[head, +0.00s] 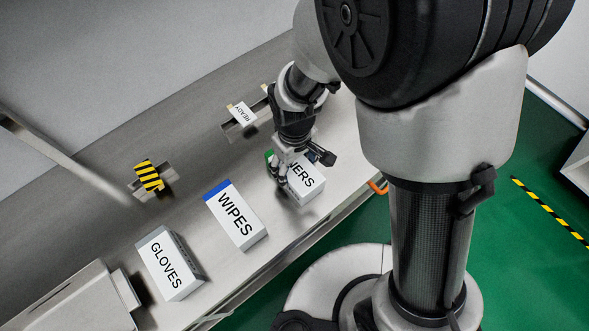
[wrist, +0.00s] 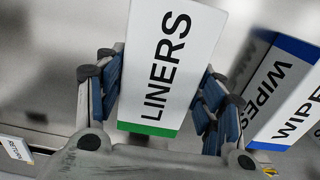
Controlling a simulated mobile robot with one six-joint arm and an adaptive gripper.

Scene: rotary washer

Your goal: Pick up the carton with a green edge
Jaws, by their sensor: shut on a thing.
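The white carton with a green edge (head: 304,183) is on the steel counter in the head view, partly hidden by my gripper. Its label ends in "NERS" there. In the wrist view the carton (wrist: 172,65) reads "LINERS", with the green edge toward my gripper. My gripper (head: 283,168) is over the carton's green end in the head view. In the wrist view its blue-padded fingers (wrist: 160,98) stand on both sides of the carton, shut on it. I cannot tell whether the carton touches the counter.
A blue-edged WIPES carton (head: 236,216) stands left of the held carton, and a grey-edged GLOVES carton (head: 169,264) is farther left. A yellow-black striped block (head: 148,175) and a READY sign (head: 242,114) sit toward the back. The counter between them is clear.

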